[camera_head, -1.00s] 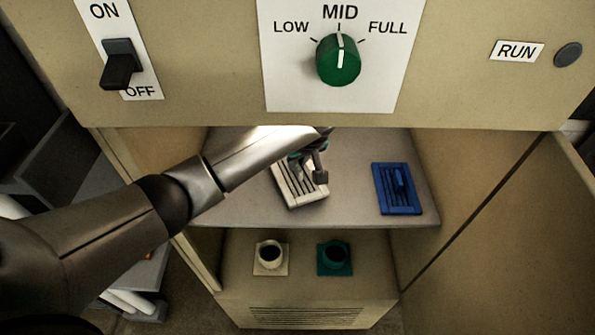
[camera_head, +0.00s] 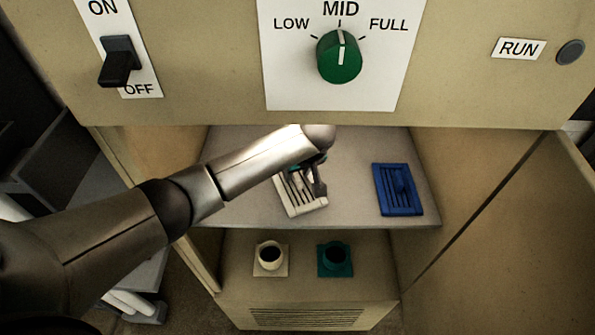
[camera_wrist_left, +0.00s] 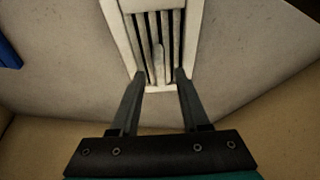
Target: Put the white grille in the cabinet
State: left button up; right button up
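The white grille (camera_head: 299,196) lies on the cabinet's upper shelf (camera_head: 345,205), left of the blue grille (camera_head: 398,189). My left gripper (camera_head: 317,184) is inside the cabinet at the white grille, and my forearm hides the grille's far part. In the left wrist view, the two fingers (camera_wrist_left: 160,74) are apart, with their tips over the near end of the white grille (camera_wrist_left: 120,20). A small upright tab on the grille shows ahead between the fingers, with no finger touching it. My right gripper is in neither view.
The cabinet's front panel above has a switch (camera_head: 119,62), a green knob (camera_head: 339,57) and a RUN button (camera_head: 570,52). On the lower level are a cream collar (camera_head: 270,257) and a teal collar (camera_head: 335,259). An open door (camera_head: 510,245) is at the right.

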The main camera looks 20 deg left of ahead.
aim_at(301, 182)
pick_arm(q)
jog(key=p+v, duration=0.1)
jog(key=v, duration=0.4)
jog(key=shift+w+r, duration=0.1)
jog(key=shift+r, duration=0.1)
jog(key=s+d, duration=0.7)
jog(key=s, duration=0.2)
jog(key=shift+s+d, duration=0.25)
jog(key=shift+s, duration=0.05)
